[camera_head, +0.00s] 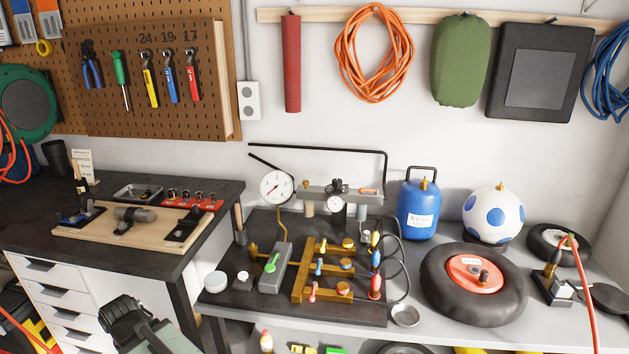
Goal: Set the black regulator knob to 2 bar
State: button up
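A small black knob (336,186) sits on the grey horizontal bar of the air panel, just above a small round white-faced gauge (337,204). I take it for the regulator knob; its markings are too small to read. My gripper (128,314) shows as a dark shape at the bottom left, in front of the white drawers. It is well away from the knob and touches nothing on the panel. I cannot make out its finger opening.
Black hoses (401,262) loop at the right. A blue tank (419,209) and a tyre (448,290) stand farther right. A black pipe frame (330,151) rises behind.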

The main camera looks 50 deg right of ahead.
aim_at(337, 183)
jog(key=u, duration=1.2)
jog(key=k, duration=1)
jog(key=z, duration=1.05)
jog(key=i, duration=1.05)
jog(key=u, duration=0.05)
